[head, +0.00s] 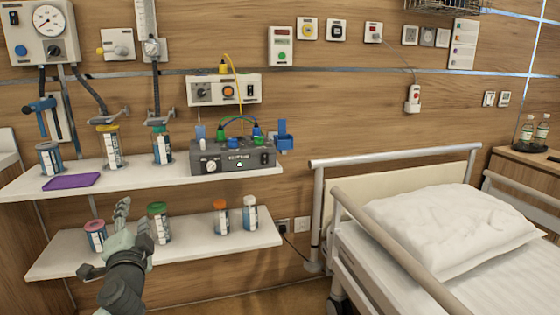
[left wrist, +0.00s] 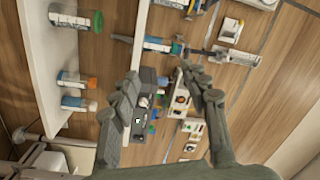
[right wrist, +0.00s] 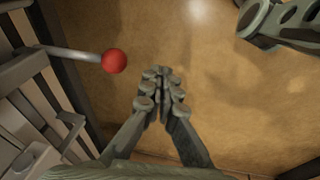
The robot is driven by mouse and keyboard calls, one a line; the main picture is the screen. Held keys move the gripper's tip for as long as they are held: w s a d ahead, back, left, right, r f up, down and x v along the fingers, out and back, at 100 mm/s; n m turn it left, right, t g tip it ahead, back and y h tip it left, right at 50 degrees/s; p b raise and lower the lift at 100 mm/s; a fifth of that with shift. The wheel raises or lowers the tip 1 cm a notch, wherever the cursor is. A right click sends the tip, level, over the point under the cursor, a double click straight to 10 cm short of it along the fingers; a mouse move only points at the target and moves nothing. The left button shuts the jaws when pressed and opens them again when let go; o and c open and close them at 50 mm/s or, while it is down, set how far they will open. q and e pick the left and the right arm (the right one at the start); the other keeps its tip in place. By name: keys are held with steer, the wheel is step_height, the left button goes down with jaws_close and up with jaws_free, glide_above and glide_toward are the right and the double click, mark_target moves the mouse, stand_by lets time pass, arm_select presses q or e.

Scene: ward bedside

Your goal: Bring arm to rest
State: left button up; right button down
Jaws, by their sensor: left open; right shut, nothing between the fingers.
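My left gripper (head: 132,218) is in front of the lower wall shelf, fingers pointing up. It is open and empty, with its two fingers apart in the left wrist view (left wrist: 160,90). In the head view it is between the pink-capped jar (head: 95,237) and the green-capped jar (head: 158,224), and I cannot tell whether it touches either. My right gripper (right wrist: 162,75) shows only in the right wrist view. Its fingers are shut together with nothing between them, above the brown floor (right wrist: 235,110).
The upper shelf (head: 120,185) bears jars, a purple tray (head: 71,182) and a grey device (head: 233,158). More jars (head: 220,216) stand on the lower shelf (head: 70,258). A bed (head: 400,265) is at right. A red ball-ended lever (right wrist: 114,61) is near my right gripper.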

arm_select(q)
steer(key=s+a+f+n+g, duration=0.1)
steer(key=s+a+f+g, duration=0.25)
steer(key=f, duration=0.65)
steer(key=s+a+f+g, duration=0.2)
steer(key=s+a+f, duration=0.15)
steer(key=f, duration=0.55)
steer(key=s+a+f+n+g, duration=0.1)
steer(key=s+a+f+g, duration=0.3)
steer(key=f, duration=0.6)
steer(key=s+a+f+n+g+h, duration=0.1)
steer(key=s+a+f+g, duration=0.15)
steer(key=s+f, duration=0.7)
steer(key=s+a+f+n+g+h, duration=0.1)
steer(key=s+a+f+g, duration=0.15)
steer(key=s+f, duration=0.75)
steer(key=s+d+f+n+h, duration=0.1)
steer(key=s+d+f, duration=0.1)
steer(key=d, duration=0.8)
steer(key=s+d+f+n+h, duration=0.1)
steer(key=s+d, duration=0.4)
steer(key=d, duration=0.6)
steer(key=shift+f+n+g+h, duration=0.35)
steer(key=shift+f+n+h, duration=0.05)
steer(key=shift+f+h, duration=0.35)
